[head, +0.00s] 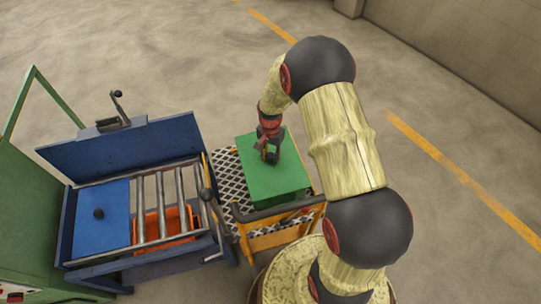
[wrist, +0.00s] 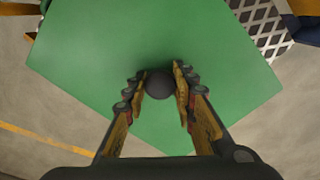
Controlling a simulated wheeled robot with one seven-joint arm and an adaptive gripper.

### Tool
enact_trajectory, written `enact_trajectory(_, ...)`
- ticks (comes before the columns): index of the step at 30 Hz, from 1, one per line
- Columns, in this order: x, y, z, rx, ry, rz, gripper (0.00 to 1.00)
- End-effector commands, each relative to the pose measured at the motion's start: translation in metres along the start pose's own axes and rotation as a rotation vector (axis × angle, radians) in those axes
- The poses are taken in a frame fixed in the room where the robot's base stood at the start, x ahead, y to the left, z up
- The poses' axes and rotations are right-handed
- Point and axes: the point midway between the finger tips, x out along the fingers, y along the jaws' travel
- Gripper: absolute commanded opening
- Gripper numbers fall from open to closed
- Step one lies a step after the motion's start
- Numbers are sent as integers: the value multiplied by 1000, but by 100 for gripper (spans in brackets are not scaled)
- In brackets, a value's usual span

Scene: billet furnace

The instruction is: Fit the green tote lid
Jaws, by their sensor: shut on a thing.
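The green tote lid (head: 284,181) is a flat green panel over the cart at the centre of the head view. It also fills much of the wrist view (wrist: 120,50). A round dark knob (wrist: 159,85) stands on the lid. My gripper (head: 270,155) comes down on the lid from above. In the wrist view its two fingers (wrist: 159,78) close around the knob from both sides. A green tote side (head: 290,201) shows just below the lid's near edge. I cannot tell whether the lid rests flush on it; most of the tote is hidden.
The cart has a checker-plate deck (head: 230,178) and an orange frame (head: 275,239). Left of it stands a blue roller bench (head: 120,150) with a blue plate (head: 101,220) and an orange bin (head: 166,226) under the rollers. A green frame (head: 32,190) is at far left. Floor behind is clear.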

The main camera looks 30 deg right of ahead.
Motion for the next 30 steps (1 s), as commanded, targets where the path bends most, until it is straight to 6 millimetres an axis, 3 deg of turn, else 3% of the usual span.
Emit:
enact_trajectory(6,0,0,0,0,0,0,0)
enact_trajectory(7,0,0,0,0,0,0,28)
enact_trajectory(17,0,0,0,0,0,0,47)
enact_trajectory(26,0,0,0,0,-1,1,48)
enact_trajectory(30,-10,0,0,0,1,-1,48)
